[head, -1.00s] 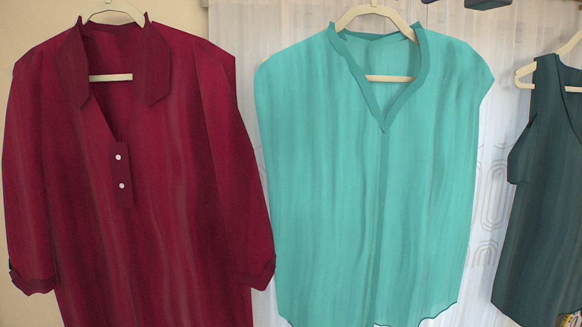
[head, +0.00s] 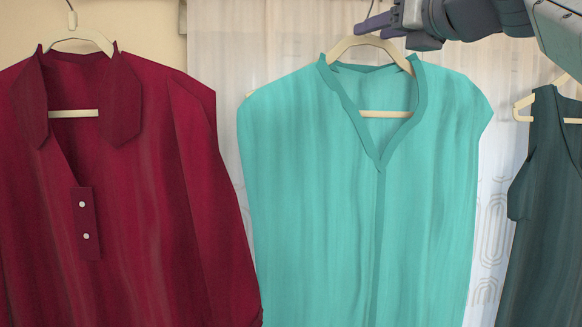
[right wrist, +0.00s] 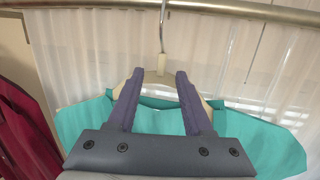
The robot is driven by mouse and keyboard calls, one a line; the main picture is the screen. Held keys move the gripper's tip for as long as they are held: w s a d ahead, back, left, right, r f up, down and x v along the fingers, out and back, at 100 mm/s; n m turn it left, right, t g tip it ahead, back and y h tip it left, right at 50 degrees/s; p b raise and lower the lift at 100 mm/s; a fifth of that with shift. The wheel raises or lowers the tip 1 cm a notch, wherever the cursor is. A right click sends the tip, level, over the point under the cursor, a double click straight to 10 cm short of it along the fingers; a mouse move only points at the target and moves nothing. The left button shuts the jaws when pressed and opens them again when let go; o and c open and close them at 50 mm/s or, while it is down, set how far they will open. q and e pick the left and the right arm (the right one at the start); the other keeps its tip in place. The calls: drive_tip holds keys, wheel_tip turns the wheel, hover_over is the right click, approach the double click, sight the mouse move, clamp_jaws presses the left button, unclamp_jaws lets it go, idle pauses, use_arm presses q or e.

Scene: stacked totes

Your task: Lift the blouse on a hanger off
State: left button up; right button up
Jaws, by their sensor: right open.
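A teal sleeveless blouse (head: 310,190) hangs in the middle of the head view on a cream hanger (head: 385,114). My right gripper (head: 376,27) is open at the top of this hanger, its two purple fingers pointing toward it. In the right wrist view, the open fingers (right wrist: 160,73) stand on either side of the hanger's neck (right wrist: 162,60), with visible gaps. The metal hook (right wrist: 162,28) rises from the neck to the rail. The blouse's shoulders (right wrist: 260,135) show behind the gripper's body. My left gripper is not in view.
A dark red shirt (head: 150,200) hangs at left and a dark green sleeveless top (head: 545,210) at right, on separate cream hangers. A metal rail (right wrist: 240,10) crosses above. Pale sheer curtains (head: 225,80) hang behind. Gaps separate the garments' upper parts.

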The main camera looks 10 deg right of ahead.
sight(367, 38)
drive_tip(key=x, duration=0.1)
drive_tip(key=p+x, duration=0.1)
drive_tip(key=x, duration=0.1)
drive_tip(key=shift+d+r, duration=0.1)
drive_tip(key=shift+r, duration=0.1)
drive_tip(key=shift+w+p, duration=0.3)
drive_tip(key=shift+w, duration=0.2)
clamp_jaws()
idle(0.8)
